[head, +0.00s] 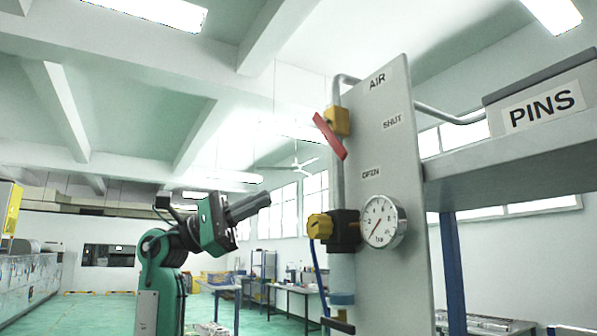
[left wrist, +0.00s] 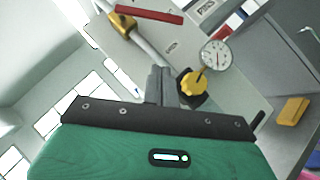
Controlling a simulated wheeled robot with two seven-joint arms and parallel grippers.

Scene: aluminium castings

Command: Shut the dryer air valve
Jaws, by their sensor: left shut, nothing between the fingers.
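The air valve has a yellow body (head: 337,121) on a grey pipe and a long red lever (head: 329,136). The lever slants from upper left to lower right, its lower end nearer the OPEN label (head: 371,173) than the SHUT label (head: 392,121). In the left wrist view the red lever (left wrist: 150,13) and yellow body (left wrist: 122,26) show at the top. My left gripper (head: 266,200) is shut and empty, left of and below the lever, clear of it. Its dark fingers (left wrist: 159,75) also show in the left wrist view. My right gripper is not in view.
Below the valve on the grey panel (head: 400,160) are a yellow knob (head: 319,226), a black regulator block and a round gauge (head: 382,222). A blue hose hangs below. A shelf with a PINS box (head: 541,108) stands right. Open air lies left of the panel.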

